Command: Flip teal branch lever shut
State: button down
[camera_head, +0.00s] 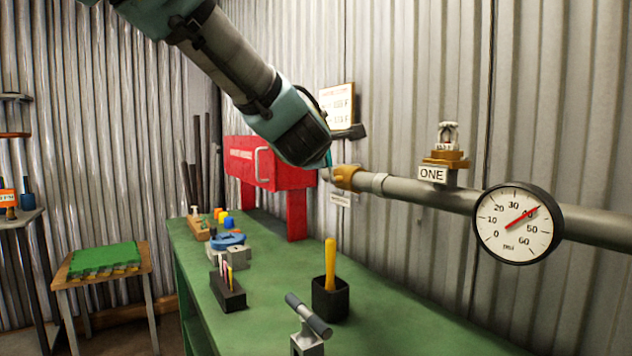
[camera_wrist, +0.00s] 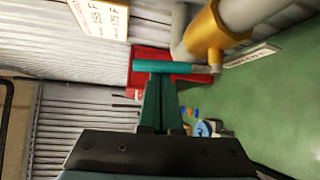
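The teal branch lever (camera_wrist: 165,67) is a straight bar lying across the wrist view, its right end at a grey stub by the brass fitting. That fitting shows in the head view as a brass valve body (camera_head: 345,177) at the left end of the grey pipe, with a sliver of teal beside it. My gripper (camera_wrist: 162,82) has its two dark teal fingers close together, their tips at the lever's lower edge in the wrist view. Whether they touch the lever or only line up with it is unclear. In the head view my wrist hides the fingers and most of the lever.
The pipe (camera_head: 430,192) carries a round gauge (camera_head: 518,224) and a second valve above the "ONE" label (camera_head: 433,174). A red box (camera_head: 262,162) stands behind my wrist. The green bench (camera_head: 400,309) below holds a black cup with a yellow handle (camera_head: 331,266) and small items.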

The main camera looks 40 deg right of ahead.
jog(key=s+m+t+h+b, duration=0.1)
jog(key=b, duration=0.4)
jog(key=shift+s+m+t+h+b, duration=0.3)
jog(key=shift+s+m+b, duration=0.05)
jog(key=shift+m+b, duration=0.05)
jog(key=shift+r, duration=0.1)
